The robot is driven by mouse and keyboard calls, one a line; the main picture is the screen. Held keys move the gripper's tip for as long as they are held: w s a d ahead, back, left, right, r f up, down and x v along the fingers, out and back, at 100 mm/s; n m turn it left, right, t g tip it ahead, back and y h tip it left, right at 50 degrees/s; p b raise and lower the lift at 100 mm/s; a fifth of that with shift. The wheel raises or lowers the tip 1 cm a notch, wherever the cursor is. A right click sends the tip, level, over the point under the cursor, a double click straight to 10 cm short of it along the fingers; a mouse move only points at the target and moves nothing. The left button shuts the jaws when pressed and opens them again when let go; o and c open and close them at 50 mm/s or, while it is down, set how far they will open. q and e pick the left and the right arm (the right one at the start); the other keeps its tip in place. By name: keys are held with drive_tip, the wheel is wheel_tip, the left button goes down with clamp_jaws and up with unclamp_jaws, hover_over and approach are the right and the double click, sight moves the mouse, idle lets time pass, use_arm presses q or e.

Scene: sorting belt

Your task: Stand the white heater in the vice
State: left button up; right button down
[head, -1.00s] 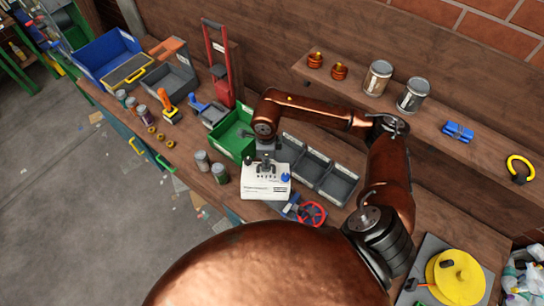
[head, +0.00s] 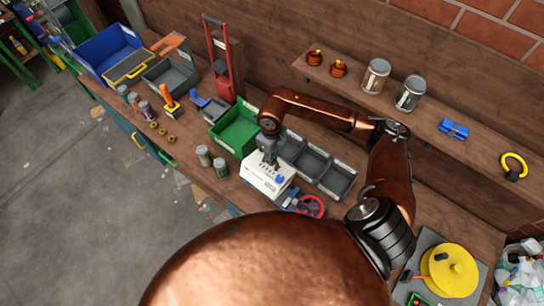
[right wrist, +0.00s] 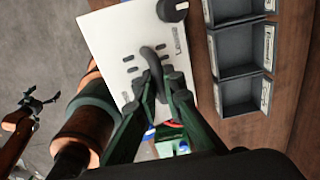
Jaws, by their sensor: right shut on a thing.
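The white heater (head: 259,181) is a white box with slots, a dark knob and a dark handle on its top face. It also shows in the right wrist view (right wrist: 112,40). My right gripper (head: 268,160) is shut on the heater's handle; its fingers close on it in the right wrist view (right wrist: 157,84). The heater is turned at an angle beside the blue vice (head: 292,197) with its red handwheel (head: 311,206). The heater partly hides the vice, and its underside is hidden. My left gripper (right wrist: 38,103) shows only in the right wrist view, with fingers apart and empty.
A green bin (head: 236,129) and grey bins (head: 337,182) stand behind the heater. Small cans (head: 204,155) stand to its left near the bench edge. A shelf (head: 420,125) with cans runs behind my right arm. A yellow reel (head: 450,270) sits at the right.

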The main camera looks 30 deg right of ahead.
drive_tip(key=shift+f+b, duration=1.55)
drive_tip(key=shift+f, duration=1.75)
drive_tip(key=shift+w+d+f+b, duration=0.25)
drive_tip(key=shift+d+f+b, duration=0.2)
drive_tip(key=shift+d+b, duration=0.25)
drive_tip(key=shift+w+d+f+b, duration=0.2)
drive_tip(key=shift+d+f+b, duration=0.25)
drive_tip(key=shift+d+b, duration=0.2)
drive_tip(key=shift+f+b, duration=0.2)
drive_tip(key=shift+b, duration=0.15)
